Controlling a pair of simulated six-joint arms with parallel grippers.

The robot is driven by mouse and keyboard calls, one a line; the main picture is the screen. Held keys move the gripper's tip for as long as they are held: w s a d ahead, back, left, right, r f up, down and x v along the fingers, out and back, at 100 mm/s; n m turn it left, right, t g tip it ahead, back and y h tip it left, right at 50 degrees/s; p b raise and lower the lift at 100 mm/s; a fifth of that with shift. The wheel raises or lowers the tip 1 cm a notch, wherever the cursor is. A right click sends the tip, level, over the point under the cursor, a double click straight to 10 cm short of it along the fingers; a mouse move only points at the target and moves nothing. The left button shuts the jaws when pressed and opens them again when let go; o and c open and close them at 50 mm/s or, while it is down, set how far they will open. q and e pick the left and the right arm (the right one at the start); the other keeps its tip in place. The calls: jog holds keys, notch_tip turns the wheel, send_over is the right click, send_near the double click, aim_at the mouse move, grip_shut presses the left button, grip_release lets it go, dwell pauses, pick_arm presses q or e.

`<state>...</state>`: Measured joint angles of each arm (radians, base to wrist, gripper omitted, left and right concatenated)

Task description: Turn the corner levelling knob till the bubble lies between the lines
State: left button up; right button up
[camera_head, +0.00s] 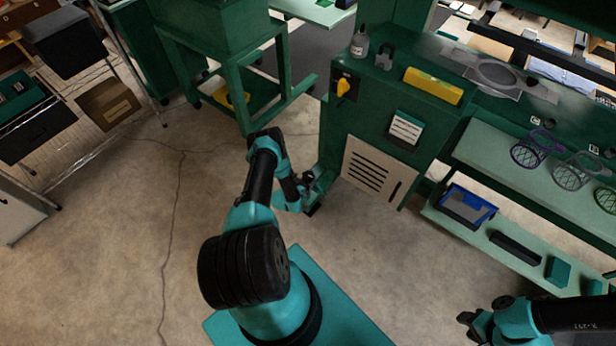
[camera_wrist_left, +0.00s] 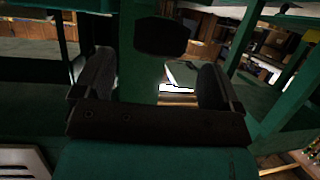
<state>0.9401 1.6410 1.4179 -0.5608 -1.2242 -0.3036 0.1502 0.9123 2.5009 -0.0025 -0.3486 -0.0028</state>
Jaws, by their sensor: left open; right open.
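A yellow spirit level (camera_head: 433,86) lies on the green cabinet (camera_head: 385,105); its bubble and lines are too small to read. My left gripper (camera_head: 311,196) is low beside the cabinet's front left corner. In the left wrist view its fingers (camera_wrist_left: 156,62) are open with a gap between them. A dark rounded block, possibly the levelling knob (camera_wrist_left: 160,37), shows beyond the gap in front of a green post; I cannot tell whether the fingers reach it. No knob is clear in the head view. My right gripper (camera_head: 468,326) is open at the lower right, apart from everything.
A yellow rotary switch (camera_head: 344,86) and a pale vent panel (camera_head: 372,172) are on the cabinet front. A bottle (camera_head: 360,45) and padlock (camera_head: 384,58) stand on top. A green shelf (camera_head: 500,170) with a blue bin (camera_head: 466,206) is at right.

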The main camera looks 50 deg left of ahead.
aim_at(307, 179)
pick_arm(q)
jog(key=shift+x, duration=2.8)
jog(key=c, duration=0.9)
jog(key=shift+n+y, duration=0.3)
jog(key=shift+n+g+y, duration=1.3)
jog(key=shift+n+y, duration=0.8)
jog(key=shift+y, duration=0.1)
